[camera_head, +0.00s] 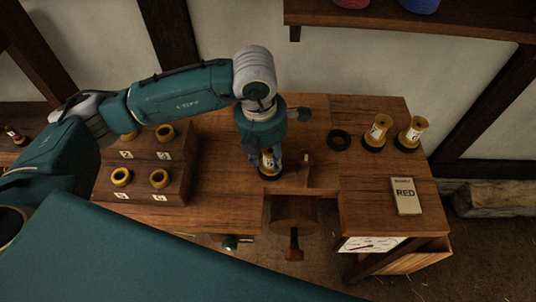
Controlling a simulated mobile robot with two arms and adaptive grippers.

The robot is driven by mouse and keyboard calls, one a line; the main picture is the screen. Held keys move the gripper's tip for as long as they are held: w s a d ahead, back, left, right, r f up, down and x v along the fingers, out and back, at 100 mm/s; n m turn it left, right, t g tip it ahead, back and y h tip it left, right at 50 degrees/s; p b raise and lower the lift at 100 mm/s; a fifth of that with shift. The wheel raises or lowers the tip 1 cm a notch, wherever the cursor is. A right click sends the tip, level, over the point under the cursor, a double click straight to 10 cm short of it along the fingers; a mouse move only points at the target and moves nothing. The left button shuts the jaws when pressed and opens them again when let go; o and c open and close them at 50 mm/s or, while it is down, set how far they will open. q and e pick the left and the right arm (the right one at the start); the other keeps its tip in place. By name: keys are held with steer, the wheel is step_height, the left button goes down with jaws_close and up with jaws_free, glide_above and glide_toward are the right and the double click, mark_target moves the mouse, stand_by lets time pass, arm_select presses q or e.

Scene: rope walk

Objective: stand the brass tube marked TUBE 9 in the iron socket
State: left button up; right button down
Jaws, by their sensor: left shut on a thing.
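My left gripper (268,151) points down over the middle of the bench and is shut on a brass tube (267,164) held upright. A dark ring shows at the tube's foot; I cannot tell whether it is a socket or part of the tube. Its marking is too small to read. An empty dark ring (339,140), like an iron socket, lies on the bench to the right. Two more brass tubes, a nearer one (378,131) and a farther right one (413,132), stand upright with dark rings at their feet. My right gripper is not in view.
A stepped wooden rack (181,188) at left holds several brass-rimmed tubes over number labels. A shelf (410,22) hangs above.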

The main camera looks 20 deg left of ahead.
arm_select(q)
steer(key=shift+f, duration=0.15)
steer(key=o, duration=1.1)
steer(key=shift+s+a+r+p, duration=0.1)
steer(key=shift+s+r+p, duration=0.1)
steer(key=shift+r+p, duration=1.2)
steer(key=shift+s+a+r+p, duration=0.15)
steer(key=shift+r+p, duration=0.35)
steer(key=shift+r, duration=1.8)
steer(key=shift+s+r+p, duration=0.25)
steer(key=shift+r+p, duration=0.7)
steer(key=shift+r, duration=0.9)
